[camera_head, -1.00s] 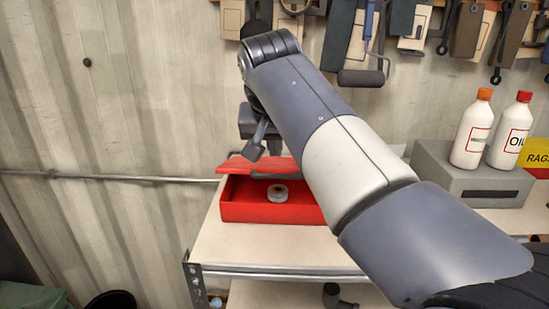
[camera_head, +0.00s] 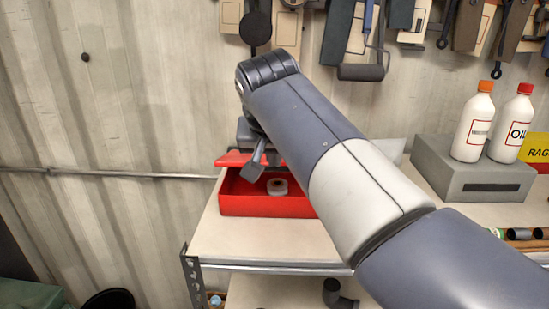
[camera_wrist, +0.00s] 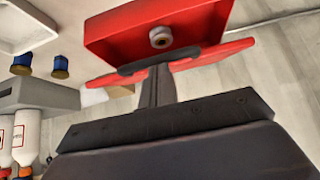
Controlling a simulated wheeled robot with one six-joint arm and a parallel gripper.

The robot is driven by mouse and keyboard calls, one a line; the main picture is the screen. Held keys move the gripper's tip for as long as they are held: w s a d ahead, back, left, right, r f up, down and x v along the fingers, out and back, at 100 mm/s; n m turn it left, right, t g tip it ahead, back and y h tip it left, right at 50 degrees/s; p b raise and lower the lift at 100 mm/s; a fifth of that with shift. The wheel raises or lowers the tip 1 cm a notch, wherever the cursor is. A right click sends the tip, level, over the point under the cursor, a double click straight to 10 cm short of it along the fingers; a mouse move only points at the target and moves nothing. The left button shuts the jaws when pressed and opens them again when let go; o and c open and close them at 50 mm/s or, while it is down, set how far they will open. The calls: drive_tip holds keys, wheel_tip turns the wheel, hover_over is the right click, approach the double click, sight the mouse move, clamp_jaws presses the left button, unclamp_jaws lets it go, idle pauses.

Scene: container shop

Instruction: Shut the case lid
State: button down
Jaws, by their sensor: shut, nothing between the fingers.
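The red case (camera_head: 262,207) stands on the bench with its lid (camera_head: 232,158) up along the back edge, not shut. A small pale ring-shaped roll (camera_head: 277,187) lies inside. My gripper (camera_head: 254,172) is shut and empty, over the case and in front of the lid's middle, hiding part of it. In the wrist view the case (camera_wrist: 110,40) is at the top, the roll (camera_wrist: 160,38) inside it. The lid (camera_wrist: 215,54) shows on both sides of my gripper (camera_wrist: 150,72). The fingertips overlap the lid there; I cannot tell whether they touch it.
A grey box (camera_head: 470,188) carrying two white bottles (camera_head: 473,128) stands right on the bench (camera_head: 265,240). A yellow rags box (camera_head: 537,150) is beside it. Tools hang on the wall above. A rail (camera_head: 110,174) runs along the wall at left.

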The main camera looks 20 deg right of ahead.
drive_tip(key=s+f+b, duration=0.1)
drive_tip(key=f+b, duration=0.2)
drive_tip(key=b, duration=0.1)
drive_tip(key=f+t+b, duration=0.1)
drive_tip(key=f+b, duration=0.2)
drive_tip(key=s+f+t+b, duration=0.1)
drive_tip(key=f+b, duration=0.2)
drive_tip(key=b, duration=0.1)
drive_tip(key=shift+s+a+h+b, duration=0.3)
drive_tip(key=shift+s+a+b, duration=0.05)
drive_tip(key=shift+a, duration=0.05)
drive_tip(key=w+r+p+v, duration=0.1)
drive_tip(key=p+v, duration=0.2)
drive_tip(key=v, duration=1)
drive_tip(key=shift+s+d, duration=0.1)
